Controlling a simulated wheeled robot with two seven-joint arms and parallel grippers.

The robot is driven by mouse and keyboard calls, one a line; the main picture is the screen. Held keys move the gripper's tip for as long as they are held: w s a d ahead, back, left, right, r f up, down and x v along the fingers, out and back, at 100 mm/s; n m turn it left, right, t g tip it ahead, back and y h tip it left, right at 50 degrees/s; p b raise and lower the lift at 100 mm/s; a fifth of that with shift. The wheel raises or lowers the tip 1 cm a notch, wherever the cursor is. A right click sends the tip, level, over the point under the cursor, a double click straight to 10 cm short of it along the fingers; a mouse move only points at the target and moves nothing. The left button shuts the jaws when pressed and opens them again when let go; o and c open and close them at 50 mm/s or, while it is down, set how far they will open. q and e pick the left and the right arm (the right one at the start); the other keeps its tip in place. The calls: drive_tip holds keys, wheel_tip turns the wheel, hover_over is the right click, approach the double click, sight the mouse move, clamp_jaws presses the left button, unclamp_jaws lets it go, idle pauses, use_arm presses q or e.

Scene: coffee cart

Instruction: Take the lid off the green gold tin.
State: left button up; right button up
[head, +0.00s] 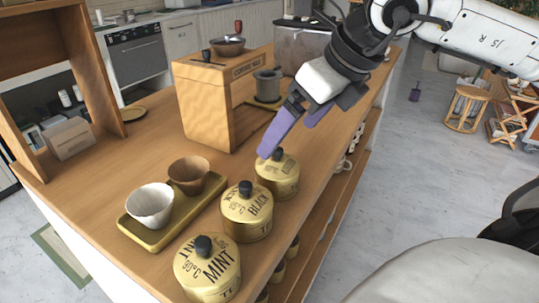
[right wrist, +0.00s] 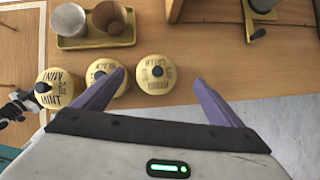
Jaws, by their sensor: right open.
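Three gold tins with black-knobbed lids stand in a row along the counter edge. The nearest reads MINT (head: 207,268) and the middle one reads BLACK (head: 246,216). The label of the far tin (head: 278,180) is not readable here; it also shows in the right wrist view (right wrist: 155,86). All three lids are on. My right gripper (head: 289,138) is open and empty, its purple fingers pointing down above the far tin. In the right wrist view, that tin's knob lies between the fingertips (right wrist: 160,78), apart from both.
A mustard tray (head: 152,238) with a white cup (head: 151,205) and a brown cup (head: 189,174) stands left of the tins. A wooden coffee box (head: 207,108) with a grey cup (head: 267,84) stands behind. The counter's right edge is close to the tins.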

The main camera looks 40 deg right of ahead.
sight(278, 149)
drive_tip(key=shift+x, duration=0.8)
drive_tip(key=x, duration=0.1)
drive_tip(key=p+x, duration=0.2)
drive_tip(key=shift+a+f, duration=0.2)
drive_tip(key=shift+a, duration=0.1)
drive_tip(key=shift+p+x, duration=0.55)
drive_tip(key=shift+x, duration=0.4)
use_arm(q)
drive_tip(key=shift+a+r, duration=0.25)
drive_tip(key=shift+r, duration=0.7)
use_arm(e)
drive_tip(key=shift+d+f, duration=0.1)
use_arm(q)
drive_tip(key=shift+s, duration=0.1)
drive_tip(key=shift+s+f, duration=0.1)
drive_tip(key=shift+s, duration=0.1)
use_arm(e)
drive_tip(key=c, duration=1.1)
